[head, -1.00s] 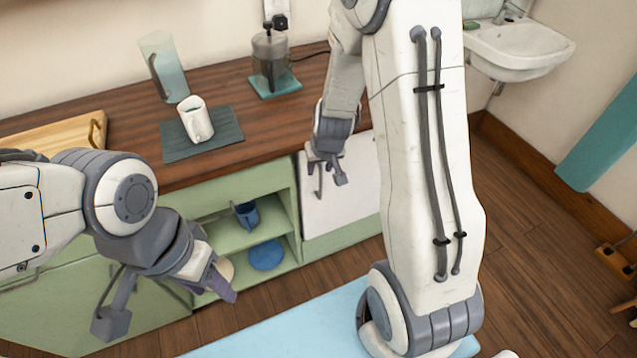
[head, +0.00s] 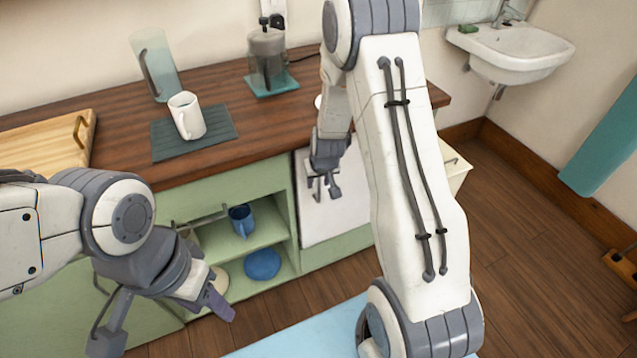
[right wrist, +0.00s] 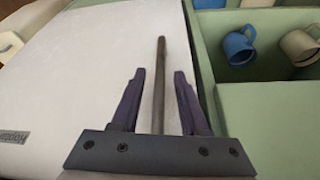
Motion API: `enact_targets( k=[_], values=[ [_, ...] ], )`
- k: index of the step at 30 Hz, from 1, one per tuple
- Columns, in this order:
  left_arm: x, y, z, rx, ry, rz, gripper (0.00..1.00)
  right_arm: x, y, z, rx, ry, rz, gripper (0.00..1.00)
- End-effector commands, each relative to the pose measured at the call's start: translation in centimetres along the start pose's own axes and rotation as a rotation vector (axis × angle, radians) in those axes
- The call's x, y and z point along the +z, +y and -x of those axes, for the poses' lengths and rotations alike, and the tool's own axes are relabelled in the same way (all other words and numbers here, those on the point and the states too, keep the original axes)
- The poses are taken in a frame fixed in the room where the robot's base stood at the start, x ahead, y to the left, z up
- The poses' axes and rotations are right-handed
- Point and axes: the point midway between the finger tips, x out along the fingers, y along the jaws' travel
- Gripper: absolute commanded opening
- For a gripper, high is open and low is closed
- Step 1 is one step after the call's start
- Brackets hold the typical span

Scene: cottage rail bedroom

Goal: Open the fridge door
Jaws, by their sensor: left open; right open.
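The fridge is a white door (head: 320,222) set in the green cabinet under the wooden counter, and it looks closed. In the right wrist view the white door (right wrist: 85,75) fills the left and middle, with a badge at its left edge. A thin bar handle (right wrist: 160,70) runs along the door. My right gripper (right wrist: 157,90) is open, with the handle between its two fingers and no clear contact. In the head view my right gripper (head: 325,188) is in front of the door's upper left part. My left gripper (head: 165,325) is open and empty at the lower left.
Green shelves (head: 245,240) left of the fridge hold a blue mug (head: 241,220) and a blue bowl (head: 262,264). A white mug (head: 187,116), a jug and a coffee maker (head: 268,57) stand on the counter. A cream box (head: 456,168) is at the counter's right end.

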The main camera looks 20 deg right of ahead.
Motion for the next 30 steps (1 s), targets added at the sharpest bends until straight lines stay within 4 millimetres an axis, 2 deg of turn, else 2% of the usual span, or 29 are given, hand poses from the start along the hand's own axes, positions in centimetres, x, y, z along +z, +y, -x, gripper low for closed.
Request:
enact_targets(
  k=[3,4,6,7,30],
  values=[
    [0.0,0.0,0.03,0.0,0.0,0.0,0.5,0.0,-0.01,0.03,0.0,0.0,0.0,0.45],
    [0.0,0.0,0.03,0.0,0.0,0.0,0.5,0.0,-0.01,0.04,0.0,0.0,0.0,0.37],
    [0.0,0.0,0.03,0.0,0.0,0.0,0.5,0.01,-0.01,0.04,0.0,0.0,0.0,0.1],
    [0.0,0.0,0.03,0.0,0.0,0.0,0.5,0.01,-0.01,0.04,0.0,0.0,0.0,0.0],
    [0.0,0.0,0.03,0.0,0.0,0.0,0.5,0.06,-0.09,0.05,-0.001,-0.002,0.003,0.0]
  ],
)
